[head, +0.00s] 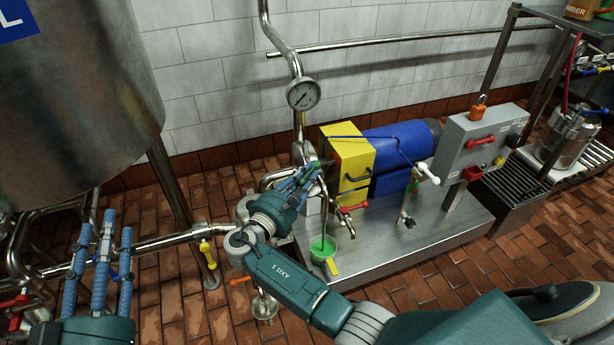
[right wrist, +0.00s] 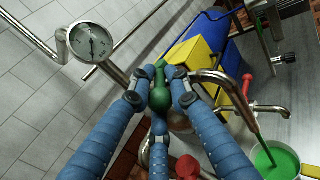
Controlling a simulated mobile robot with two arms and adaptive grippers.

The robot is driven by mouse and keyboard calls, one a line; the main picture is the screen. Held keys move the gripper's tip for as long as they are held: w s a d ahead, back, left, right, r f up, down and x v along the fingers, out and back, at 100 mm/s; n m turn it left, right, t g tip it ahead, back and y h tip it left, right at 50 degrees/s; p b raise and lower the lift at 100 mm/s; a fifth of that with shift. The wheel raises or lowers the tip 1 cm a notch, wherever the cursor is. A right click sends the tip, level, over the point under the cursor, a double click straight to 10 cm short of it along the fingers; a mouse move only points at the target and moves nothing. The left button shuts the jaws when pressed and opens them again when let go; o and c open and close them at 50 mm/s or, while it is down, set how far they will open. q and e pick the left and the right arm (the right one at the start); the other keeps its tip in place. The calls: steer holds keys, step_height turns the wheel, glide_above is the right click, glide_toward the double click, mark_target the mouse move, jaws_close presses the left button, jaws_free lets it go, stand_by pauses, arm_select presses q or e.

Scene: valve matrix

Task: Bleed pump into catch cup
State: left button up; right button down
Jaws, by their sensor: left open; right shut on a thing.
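The catch cup (head: 322,250) stands on the steel pump base and holds green liquid; it also shows in the right wrist view (right wrist: 283,165). A thin green stream (right wrist: 259,146) runs from the end of a bent metal spout (right wrist: 238,98) down into the cup. The pump unit has a yellow housing (head: 347,155) and a blue motor (head: 402,143). My right gripper (head: 308,178) is shut on a green valve handle (right wrist: 159,90) beside the yellow housing, with its fingers around it. My left gripper (head: 98,255) is open and empty at the far left.
A pressure gauge (head: 303,94) sits on the pipe above the pump. A grey control box (head: 480,140) is at right. A steel tank (head: 75,100) fills the upper left.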

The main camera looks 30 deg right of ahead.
steer(key=shift+r, duration=0.1)
steer(key=c, duration=1.8)
jaws_free()
steer(key=shift+s+a, duration=0.1)
steer(key=shift+a, duration=0.1)
steer(key=v, duration=0.7)
